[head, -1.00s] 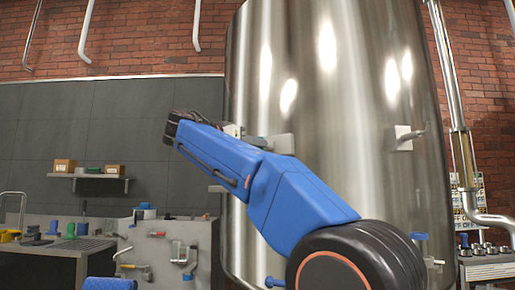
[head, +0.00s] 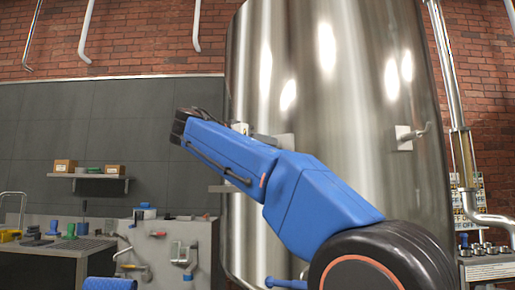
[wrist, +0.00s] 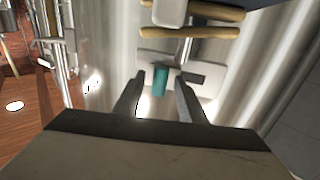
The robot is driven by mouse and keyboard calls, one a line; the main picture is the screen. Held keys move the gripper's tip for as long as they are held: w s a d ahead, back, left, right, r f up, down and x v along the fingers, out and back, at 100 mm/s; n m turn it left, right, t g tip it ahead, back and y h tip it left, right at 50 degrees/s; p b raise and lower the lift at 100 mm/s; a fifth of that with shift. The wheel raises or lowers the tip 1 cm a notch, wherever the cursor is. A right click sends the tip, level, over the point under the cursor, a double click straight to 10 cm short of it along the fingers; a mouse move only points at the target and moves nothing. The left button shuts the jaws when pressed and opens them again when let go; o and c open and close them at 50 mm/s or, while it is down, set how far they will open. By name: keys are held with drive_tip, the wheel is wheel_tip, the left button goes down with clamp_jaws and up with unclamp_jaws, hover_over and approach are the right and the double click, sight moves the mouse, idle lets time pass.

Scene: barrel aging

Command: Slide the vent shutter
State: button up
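In the wrist view, my gripper (wrist: 158,90) is open, its two dark fingers apart. A small teal piece (wrist: 160,80) shows between the fingertips, nearer the left one; I cannot tell whether they touch it. It is in front of a pale plate (wrist: 207,87) on the shiny tank, with a dark grey bar (wrist: 190,75) beside it. I cannot tell for sure which part is the vent shutter. In the head view, a plate (head: 284,141) on the tank (head: 340,110) shows just above my blue arm; my fingertips are not clearly seen there.
Another plate with a lever (head: 405,137) is on the tank's right side. Two tan rounded bars (wrist: 190,32) are close above the fingertips in the wrist view. A shelf with boxes (head: 88,175) and a workbench (head: 60,246) are at left. A pipe (head: 462,150) stands at right.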

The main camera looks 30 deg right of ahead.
drive_tip(key=shift+s+a, duration=0.2)
drive_tip(key=shift+a, duration=0.95)
drive_tip(key=shift+s+a, duration=0.15)
drive_tip(key=shift+a, duration=1.05)
drive_tip(key=shift+s+a, duration=0.2)
drive_tip(key=shift+a, duration=0.95)
